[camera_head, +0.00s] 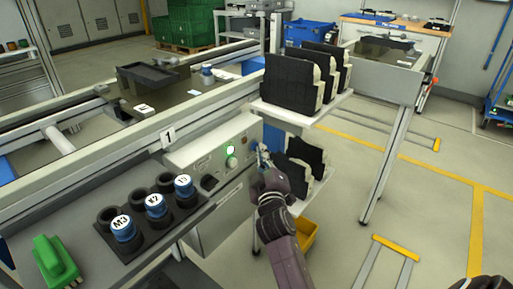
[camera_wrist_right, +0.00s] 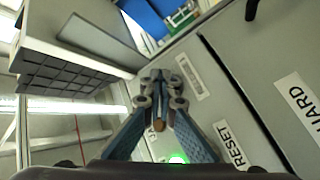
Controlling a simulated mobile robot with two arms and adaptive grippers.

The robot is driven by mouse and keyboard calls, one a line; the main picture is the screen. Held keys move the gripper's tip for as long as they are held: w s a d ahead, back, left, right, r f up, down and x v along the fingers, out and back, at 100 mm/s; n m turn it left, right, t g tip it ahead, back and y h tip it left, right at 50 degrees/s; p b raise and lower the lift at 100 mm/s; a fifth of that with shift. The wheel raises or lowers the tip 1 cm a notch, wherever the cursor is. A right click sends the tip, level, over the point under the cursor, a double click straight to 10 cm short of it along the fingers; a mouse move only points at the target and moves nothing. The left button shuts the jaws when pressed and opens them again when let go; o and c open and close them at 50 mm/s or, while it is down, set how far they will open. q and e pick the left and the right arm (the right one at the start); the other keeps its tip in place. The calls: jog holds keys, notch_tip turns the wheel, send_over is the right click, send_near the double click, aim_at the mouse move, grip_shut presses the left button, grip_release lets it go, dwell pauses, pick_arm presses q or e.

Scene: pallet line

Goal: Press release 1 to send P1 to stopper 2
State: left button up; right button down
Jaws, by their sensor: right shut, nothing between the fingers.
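The control box (camera_head: 210,147) is on the near side of the conveyor, with a lit green button (camera_head: 230,151) and a dark round knob (camera_head: 209,181) on its face. The green light also shows in the wrist view (camera_wrist_right: 177,158), near a RESET label (camera_wrist_right: 230,145). My right gripper (camera_head: 262,151) is shut and empty at the right end of the box; its closed fingertips (camera_wrist_right: 161,80) are over the grey panel. I cannot tell whether they touch it. No release 1 label is readable. A dark pallet (camera_head: 150,106) with a white tag sits on the conveyor; its number is unreadable. My left gripper is out of view.
Blue-capped cylinders marked M3 (camera_head: 122,228), K2 (camera_head: 155,205) and a third (camera_head: 184,186) stand in a black holder on the near shelf, beside a green part (camera_head: 56,262). A rack of black parts (camera_head: 292,80) stands close right of the gripper. Floor is free farther right.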

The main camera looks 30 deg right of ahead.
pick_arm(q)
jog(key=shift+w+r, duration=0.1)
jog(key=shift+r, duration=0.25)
pick_arm(e)
jog(key=shift+w+a, duration=0.15)
jog(key=shift+w, duration=0.05)
dwell(0.4)
pick_arm(q)
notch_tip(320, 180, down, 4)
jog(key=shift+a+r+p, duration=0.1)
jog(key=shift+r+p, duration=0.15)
jog(key=shift+p, duration=0.15)
pick_arm(e)
jog(key=shift+s+d, duration=0.35)
jog(key=shift+s, duration=0.45)
